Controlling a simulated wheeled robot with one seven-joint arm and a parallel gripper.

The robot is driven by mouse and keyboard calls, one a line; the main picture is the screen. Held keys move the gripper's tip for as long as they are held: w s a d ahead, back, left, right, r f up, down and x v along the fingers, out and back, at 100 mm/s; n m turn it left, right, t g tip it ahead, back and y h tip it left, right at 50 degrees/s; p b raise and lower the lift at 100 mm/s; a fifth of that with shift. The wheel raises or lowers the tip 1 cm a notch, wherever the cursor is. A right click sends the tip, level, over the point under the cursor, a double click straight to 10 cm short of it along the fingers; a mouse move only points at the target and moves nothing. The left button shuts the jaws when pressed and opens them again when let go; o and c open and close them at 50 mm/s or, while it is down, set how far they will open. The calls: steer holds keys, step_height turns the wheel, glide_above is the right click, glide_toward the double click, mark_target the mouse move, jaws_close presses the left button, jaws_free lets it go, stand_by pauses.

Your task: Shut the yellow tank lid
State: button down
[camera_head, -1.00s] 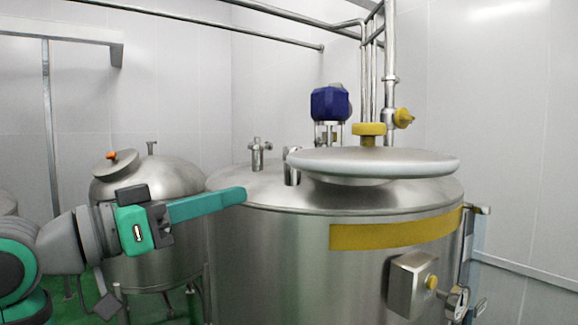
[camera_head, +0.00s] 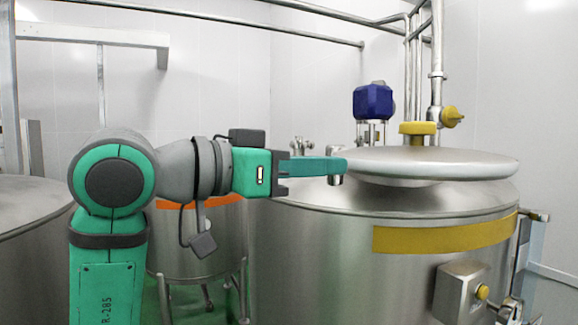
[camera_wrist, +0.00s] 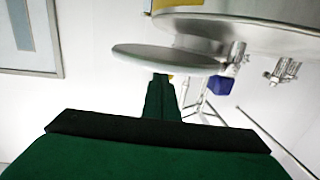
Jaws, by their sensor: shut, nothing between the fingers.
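The yellow tank (camera_head: 330,255) is a large steel drum with a yellow band (camera_head: 440,236) round its upper side. Its round steel lid (camera_head: 470,165) has a yellow knob (camera_head: 418,128) on top and sits above the tank's top, with a gap below its rim. The lid also shows in the wrist view (camera_wrist: 150,56), close ahead of the fingers. My gripper (camera_head: 343,165) is shut and empty, its green fingertips at the lid's left edge in the head view. I cannot tell whether they touch it. The wrist view also shows the fingers (camera_wrist: 163,82).
A blue motor unit (camera_head: 373,102) stands behind the lid, and steel pipes (camera_head: 437,60) rise at the back right. A control box (camera_head: 463,292) juts from the tank's front. A smaller tank with an orange band (camera_head: 215,202) stands behind my arm. Another steel tank top (camera_head: 25,215) is at far left.

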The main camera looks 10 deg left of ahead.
mark_target(368, 165)
steer(key=shift+x, duration=2.6)
